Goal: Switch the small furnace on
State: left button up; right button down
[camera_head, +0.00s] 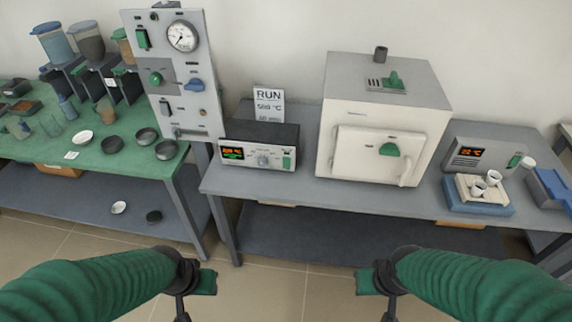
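A white box furnace (362,155) stands on the grey bench with its door shut; a green handle and a green part on top show. Left of it is a control box (258,148) with a lit display, a knob and a green switch. A smaller grey box (482,157) with an orange display and a green switch stands at the right. I cannot tell which box belongs to the small furnace, or the switch positions. My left gripper (194,295) and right gripper (377,296) are low in front of the bench, apart from everything. Their fingers are too unclear to read.
A sign reading RUN (269,104) stands behind the control box. A tall grey panel (177,75) with a gauge is at the left. A green table (107,160) holds dishes and jars. The floor before me is clear.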

aim_at(286, 161)
jog(key=i+l+u, duration=0.15)
jog(key=i, duration=0.3)
jog(key=i+l+u, duration=0.15)
jog(key=i+l, duration=0.25)
jog(key=i, duration=0.05)
